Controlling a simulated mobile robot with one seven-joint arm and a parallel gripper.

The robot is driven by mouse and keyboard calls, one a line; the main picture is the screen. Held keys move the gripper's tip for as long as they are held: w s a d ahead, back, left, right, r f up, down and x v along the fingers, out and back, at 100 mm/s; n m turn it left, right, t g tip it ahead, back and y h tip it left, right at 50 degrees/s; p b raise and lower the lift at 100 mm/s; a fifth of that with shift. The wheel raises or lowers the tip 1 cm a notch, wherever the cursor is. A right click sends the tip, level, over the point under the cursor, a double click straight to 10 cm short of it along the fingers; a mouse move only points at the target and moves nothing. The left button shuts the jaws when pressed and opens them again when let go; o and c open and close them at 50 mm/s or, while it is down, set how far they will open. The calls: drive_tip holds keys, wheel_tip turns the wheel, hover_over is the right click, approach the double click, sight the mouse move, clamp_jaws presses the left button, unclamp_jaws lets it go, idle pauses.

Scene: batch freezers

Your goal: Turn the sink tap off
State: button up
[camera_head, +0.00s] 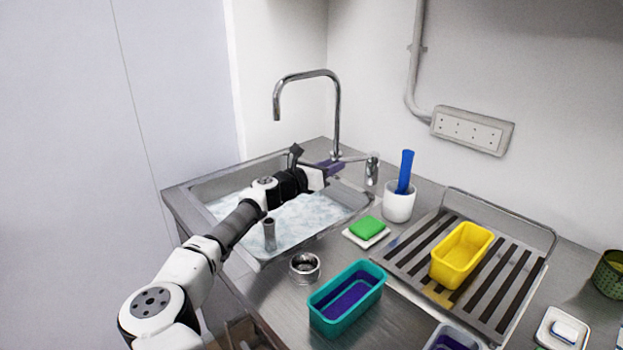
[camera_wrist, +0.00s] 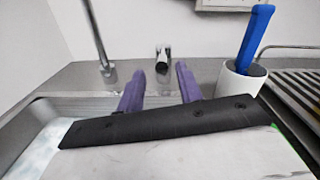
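The sink tap (camera_head: 338,115) is a tall chrome gooseneck behind the basin, with a thin lever (camera_head: 353,158) reaching right from its base. Its column (camera_wrist: 98,40) stands at the left in the wrist view. A short chrome fitting (camera_head: 372,170) stands right of the tap; a chrome piece with a dark round end (camera_wrist: 162,62) shows in the wrist view. My gripper (camera_head: 332,167) is over the sink's back edge, close to the tap base. Its purple fingers (camera_wrist: 160,88) are apart, with nothing between them. Contact with the lever cannot be told. No stream shows under the spout.
The sink (camera_head: 215,190) holds foamy water. A white cup (camera_head: 398,204) with a blue-handled tool (camera_head: 405,172) stands right of my gripper. A green sponge (camera_head: 367,227), teal tub (camera_head: 322,322) and drying rack (camera_head: 410,262) with a yellow tub (camera_head: 462,255) are further forward and right.

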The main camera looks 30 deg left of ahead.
drive_tip(key=b+v, duration=0.1)
drive_tip(key=v, duration=0.6)
drive_tip(key=shift+s+b, duration=0.2)
drive_tip(key=shift+b, duration=0.1)
